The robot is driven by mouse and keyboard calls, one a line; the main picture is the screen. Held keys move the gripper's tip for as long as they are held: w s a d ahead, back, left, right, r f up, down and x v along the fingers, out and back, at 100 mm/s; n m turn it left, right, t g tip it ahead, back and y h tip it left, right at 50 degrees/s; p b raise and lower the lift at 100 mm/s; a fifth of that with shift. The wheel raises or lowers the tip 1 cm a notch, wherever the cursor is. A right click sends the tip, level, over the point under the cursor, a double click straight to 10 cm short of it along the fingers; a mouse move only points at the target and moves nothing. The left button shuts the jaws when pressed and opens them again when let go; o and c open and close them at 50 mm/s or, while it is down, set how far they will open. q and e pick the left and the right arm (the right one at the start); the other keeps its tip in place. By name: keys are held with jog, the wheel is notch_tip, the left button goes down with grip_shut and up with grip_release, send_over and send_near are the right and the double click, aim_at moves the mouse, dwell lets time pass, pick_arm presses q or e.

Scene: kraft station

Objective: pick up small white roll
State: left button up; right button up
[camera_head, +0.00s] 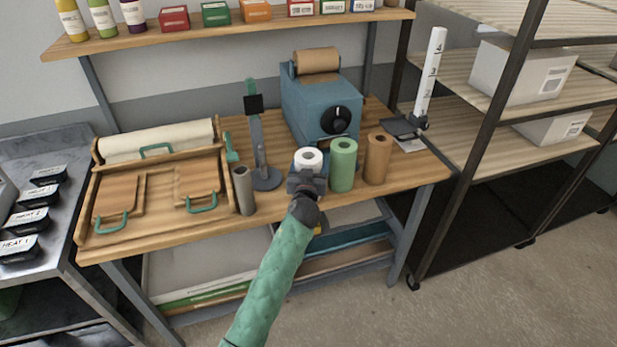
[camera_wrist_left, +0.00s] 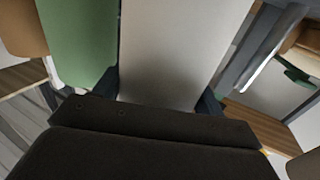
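The small white roll (camera_head: 308,158) stands upright in a row at the front of the wooden workbench, left of the green roll. My left gripper (camera_head: 306,182) is at its near side and hides its lower part. In the left wrist view the white roll (camera_wrist_left: 175,50) fills the middle. The dark fingertips of my left gripper (camera_wrist_left: 158,92) lie one on each side of it, very close to its edges. I cannot tell whether they press on it. The roll's base is hidden. My right gripper is not in view.
The green roll (camera_head: 342,165) stands close on the right, with a brown roll (camera_head: 377,158) beyond it. A grey cylinder (camera_head: 244,190) and a dark stand (camera_head: 266,178) are to the left. A blue machine (camera_head: 318,105) is behind. A wooden tray (camera_head: 155,190) occupies the bench's left.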

pick_arm(q)
jog(key=c, duration=0.4)
jog(key=shift+r, duration=0.1)
